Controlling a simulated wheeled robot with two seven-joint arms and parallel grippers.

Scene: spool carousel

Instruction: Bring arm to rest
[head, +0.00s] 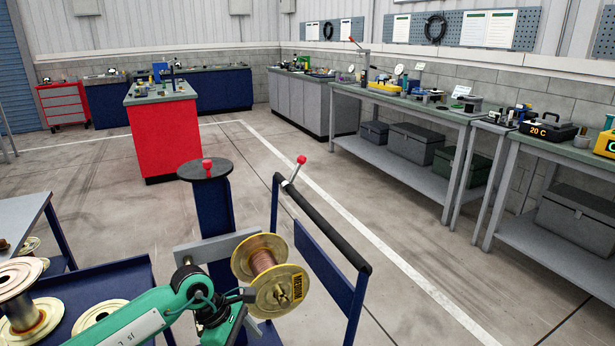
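My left arm comes in from the lower left in green, and my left gripper (222,312) is at its end, low in the middle of the picture. It is right beside a copper-wire spool (264,258) with gold flanges and a yellow label. The spool sits tilted in front of a grey plate (218,247) on a blue post (212,206). I cannot tell whether the gripper touches the spool, and its fingers are mostly hidden. My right gripper is not in view.
A blue frame with a black handle bar (325,228) and a red-knobbed lever (295,170) stands right of the spool. Several more spools (20,292) are at the lower left. A red cabinet (163,137) and long workbenches (420,108) stand farther back. The floor (440,260) to the right is clear.

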